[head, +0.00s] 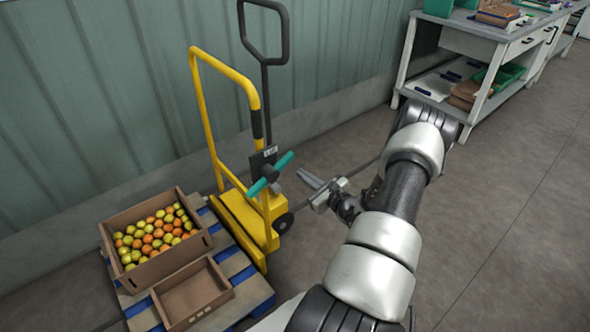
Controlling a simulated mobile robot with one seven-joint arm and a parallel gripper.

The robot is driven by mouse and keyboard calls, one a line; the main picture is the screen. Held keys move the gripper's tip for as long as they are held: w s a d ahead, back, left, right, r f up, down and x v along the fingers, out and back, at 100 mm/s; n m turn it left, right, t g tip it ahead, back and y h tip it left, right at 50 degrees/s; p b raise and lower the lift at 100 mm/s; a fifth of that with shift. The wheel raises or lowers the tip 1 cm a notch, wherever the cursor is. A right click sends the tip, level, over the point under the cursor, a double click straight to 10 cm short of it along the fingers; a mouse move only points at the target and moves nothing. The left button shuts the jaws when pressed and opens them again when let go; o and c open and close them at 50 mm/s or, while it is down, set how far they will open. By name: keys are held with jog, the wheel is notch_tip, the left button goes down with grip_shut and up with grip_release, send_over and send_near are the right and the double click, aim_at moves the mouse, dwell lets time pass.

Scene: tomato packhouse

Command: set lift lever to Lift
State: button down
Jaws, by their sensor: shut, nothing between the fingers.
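The lift lever (285,161) is a teal bar with a dark hub in the middle, on the yellow pallet lifter (255,214). It lies diagonally, its upper right end near a dark plate with a white "Lift" label (270,152). Other position labels cannot be read. My gripper (304,178) is shut and empty, to the right of the lever. Its fingers point left toward the lever, with a small gap showing between them in the picture. My gripper does not appear to touch the lever.
A pallet (252,292) with blue blocks carries a cardboard box of tomatoes (182,257) and an empty box (163,315). The lifter's black handle (284,35) stands upright by the corrugated wall (120,90). A workbench (475,42) stands upper right. The floor at right is clear.

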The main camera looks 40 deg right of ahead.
jog(key=s, duration=0.5)
jog(key=shift+s+r+p, duration=0.25)
jog(key=shift+p, duration=0.15)
jog(key=shift+a, duration=0.1)
